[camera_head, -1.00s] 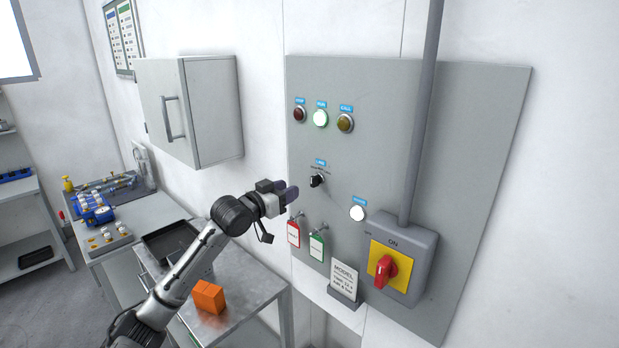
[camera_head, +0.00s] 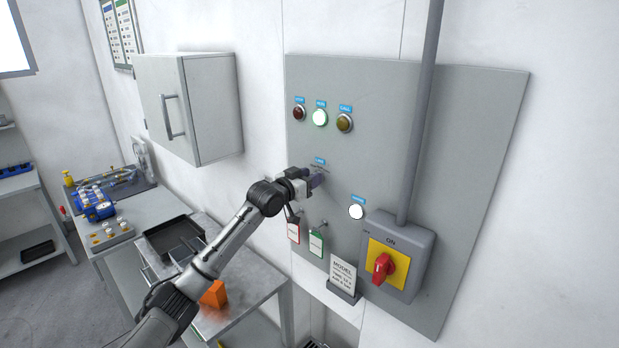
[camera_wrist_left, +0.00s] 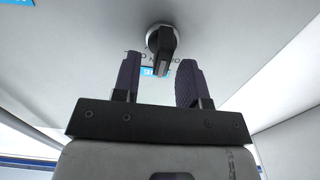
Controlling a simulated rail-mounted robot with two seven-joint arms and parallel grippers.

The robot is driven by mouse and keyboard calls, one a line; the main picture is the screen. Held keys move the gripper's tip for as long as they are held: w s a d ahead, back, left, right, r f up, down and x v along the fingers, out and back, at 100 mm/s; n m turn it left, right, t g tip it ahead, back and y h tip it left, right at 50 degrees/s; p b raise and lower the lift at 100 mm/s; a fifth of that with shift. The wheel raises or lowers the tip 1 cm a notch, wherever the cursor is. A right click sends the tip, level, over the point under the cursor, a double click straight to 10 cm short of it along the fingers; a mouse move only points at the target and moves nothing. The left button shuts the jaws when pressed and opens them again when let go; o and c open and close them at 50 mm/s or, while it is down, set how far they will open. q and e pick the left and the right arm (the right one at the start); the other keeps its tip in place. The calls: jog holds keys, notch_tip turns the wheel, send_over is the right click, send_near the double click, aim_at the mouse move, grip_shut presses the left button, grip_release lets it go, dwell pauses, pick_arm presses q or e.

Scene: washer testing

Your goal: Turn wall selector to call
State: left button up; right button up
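The wall selector, a black knob on a round silver collar (camera_wrist_left: 160,40), shows in the left wrist view just beyond my left gripper's fingertips (camera_wrist_left: 157,70). The fingers are open, one on each side of the knob's line and apart from it. In the head view my left gripper (camera_head: 316,180) is up at the grey wall panel (camera_head: 460,170), below a small blue label (camera_head: 320,161), and hides the knob. The lettering around the knob is too small and partly covered to read. My right gripper is in neither current view.
Above are a dark red lamp (camera_head: 299,114), a lit green-white lamp (camera_head: 320,117) and an amber lamp (camera_head: 345,124). A white button (camera_head: 357,212), a red rotary switch (camera_head: 383,268) and hanging tags (camera_head: 316,243) lie below and right. A cabinet (camera_head: 195,105) hangs left.

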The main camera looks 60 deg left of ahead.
pick_arm(q)
grip_shut()
dwell(0.3)
jog(key=shift+w+d+f+m+p, duration=0.15)
jog(key=shift+m+p, duration=0.25)
jog(key=shift+m, duration=1.05)
jog(key=shift+s+d+r+m+p, duration=0.15)
jog(key=shift+m+p, duration=0.25)
jog(key=shift+m, duration=1.1)
jog(key=shift+w+d+f+m+p, duration=0.2)
jog(key=shift+m+p, duration=0.2)
jog(key=shift+m, duration=1.05)
